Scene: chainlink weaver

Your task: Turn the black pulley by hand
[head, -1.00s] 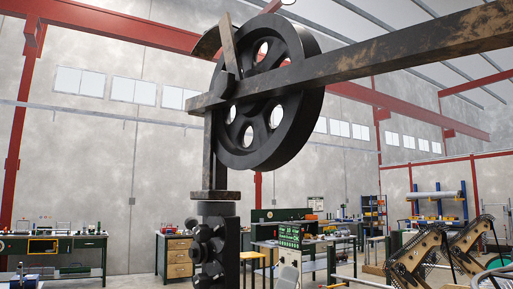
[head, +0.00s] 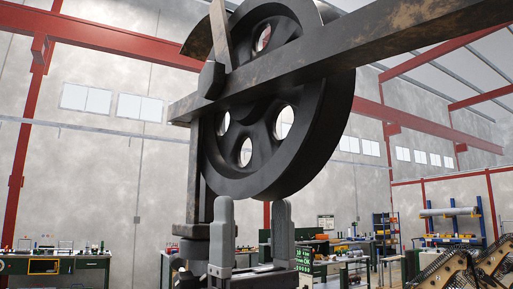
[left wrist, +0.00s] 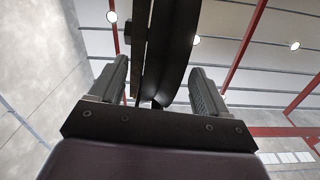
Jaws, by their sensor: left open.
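The black pulley (head: 318,135) is a large spoked wheel with round holes, upright on a dark metal frame (head: 400,40). A long beam of the frame crosses in front of it. My left gripper (head: 252,203) is open and empty, fingers pointing up, just under the pulley's lower rim. In the left wrist view the pulley's rim (left wrist: 172,50) runs between the two open fingers (left wrist: 160,72), apparently without being gripped. Contact cannot be told. My right gripper is in neither view.
The frame's post (head: 194,180) stands left of the pulley, close to my left gripper. Workbenches (head: 60,262) and a blue shelf rack (head: 455,225) are farther back. Brown-framed machinery (head: 450,270) stands at the lower right. The space right of the pulley looks clear.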

